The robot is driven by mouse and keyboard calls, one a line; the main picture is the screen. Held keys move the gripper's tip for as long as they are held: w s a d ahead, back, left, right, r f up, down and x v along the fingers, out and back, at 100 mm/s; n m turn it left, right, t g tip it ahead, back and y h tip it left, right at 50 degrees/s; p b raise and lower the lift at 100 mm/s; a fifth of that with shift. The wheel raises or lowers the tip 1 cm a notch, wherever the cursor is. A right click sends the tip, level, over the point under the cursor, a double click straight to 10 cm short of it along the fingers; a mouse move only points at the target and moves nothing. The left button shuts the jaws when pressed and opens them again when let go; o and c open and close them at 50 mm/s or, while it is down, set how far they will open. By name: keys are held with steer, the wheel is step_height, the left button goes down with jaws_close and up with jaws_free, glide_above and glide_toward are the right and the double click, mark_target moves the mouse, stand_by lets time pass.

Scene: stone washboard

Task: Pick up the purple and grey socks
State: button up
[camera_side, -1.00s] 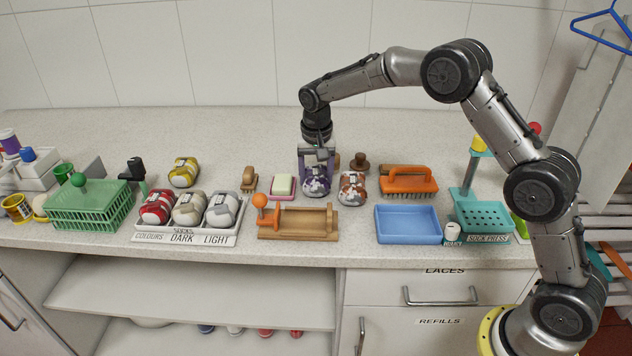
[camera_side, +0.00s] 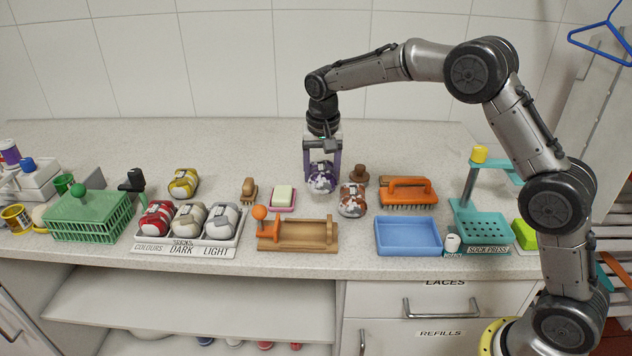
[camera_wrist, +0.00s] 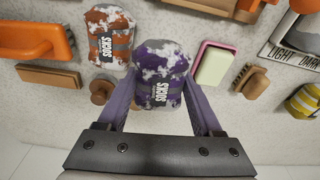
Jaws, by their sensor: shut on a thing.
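The purple and grey socks (camera_side: 321,178) are a rolled bundle with a dark band. My gripper (camera_side: 322,165) is shut on them from above, one finger on each side. In the side view they appear raised a little off the counter. In the wrist view the purple and grey socks (camera_wrist: 160,75) sit between the two purple fingers of my gripper (camera_wrist: 162,103), with a "SOCKS" label facing the camera. The orange and grey socks (camera_side: 352,200) lie just to the right in the side view, and left in the wrist view (camera_wrist: 110,38).
A wooden stand with an orange knob (camera_side: 300,235) is in front. A blue tray (camera_side: 408,236), orange brush (camera_side: 408,190) and teal sock press (camera_side: 482,222) stand to the right. A sorting tray (camera_side: 190,245) with several socks and a soap dish (camera_side: 283,198) are left. The back counter is clear.

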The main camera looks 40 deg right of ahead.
steer(key=s+r, duration=0.1)
steer(key=r, duration=0.1)
steer(key=s+r, duration=0.2)
steer(key=shift+s+r, duration=0.15)
steer(key=shift+s, duration=0.05)
steer(key=s+r, duration=0.3)
steer(key=s, duration=0.5)
steer(key=w+a+f+n+y, duration=0.1)
steer(key=w+a+f+n, duration=0.3)
steer(key=n, duration=0.5)
steer(key=w+a+f+n+y, duration=0.1)
steer(key=w+a+f+n, duration=0.1)
steer(key=a+n, duration=0.55)
steer(key=shift+n, duration=0.25)
steer(key=shift+d+f, duration=0.2)
steer(key=shift+f, duration=1.15)
steer(key=shift+d+f, duration=0.2)
steer(key=shift+f, duration=1.1)
